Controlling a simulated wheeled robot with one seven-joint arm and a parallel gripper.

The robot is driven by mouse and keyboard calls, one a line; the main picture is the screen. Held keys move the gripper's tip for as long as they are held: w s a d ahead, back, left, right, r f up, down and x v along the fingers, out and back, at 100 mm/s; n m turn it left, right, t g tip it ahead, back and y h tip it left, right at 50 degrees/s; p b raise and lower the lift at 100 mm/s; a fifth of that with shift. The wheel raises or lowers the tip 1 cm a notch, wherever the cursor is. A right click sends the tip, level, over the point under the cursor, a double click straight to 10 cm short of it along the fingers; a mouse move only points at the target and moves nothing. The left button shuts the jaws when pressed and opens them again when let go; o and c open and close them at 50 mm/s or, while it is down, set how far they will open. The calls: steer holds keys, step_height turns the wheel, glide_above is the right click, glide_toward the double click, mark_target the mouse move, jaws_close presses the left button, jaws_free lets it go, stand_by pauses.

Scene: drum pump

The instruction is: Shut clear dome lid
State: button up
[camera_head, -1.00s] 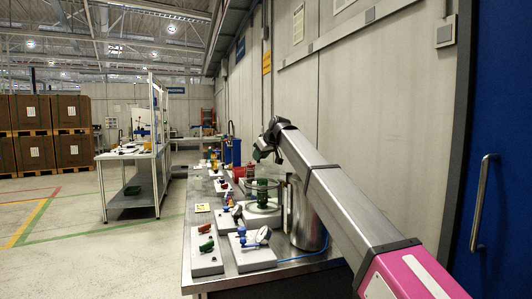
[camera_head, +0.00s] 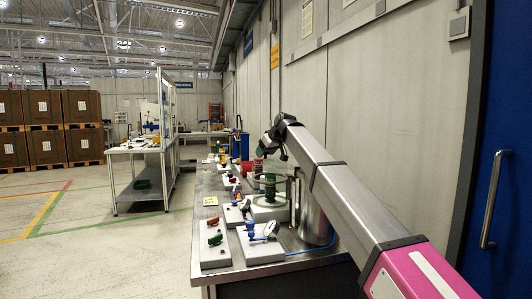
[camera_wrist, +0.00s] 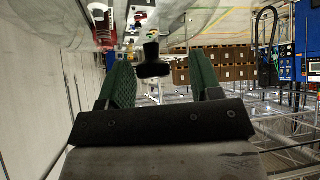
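The clear dome lid (camera_head: 268,180) is hard to make out in the head view, near a green cylindrical part (camera_head: 270,190) on a light base on the bench. In the wrist view, its see-through curved surface (camera_wrist: 215,22) seems to cross the top. A black knob (camera_wrist: 153,64) stands out there, apparently the lid's handle. My gripper (camera_wrist: 165,85) is open, with one green-padded finger on each side of the knob's line. The knob appears just beyond or between the fingertips; I cannot tell the exact depth. In the head view my gripper (camera_head: 272,150) is above the green part, small and partly hidden.
A steel pot (camera_head: 313,220) stands on the metal bench, just behind my arm. Grey plates with red and blue valve parts (camera_head: 260,243) fill the front of the bench. The wall (camera_head: 390,120) is close on the right. Open floor (camera_head: 100,250) lies to the left.

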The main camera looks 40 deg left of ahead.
steer(key=v, duration=1)
steer(key=shift+d+r, duration=0.25)
steer(key=shift+r, duration=0.05)
steer(key=shift+s, duration=0.1)
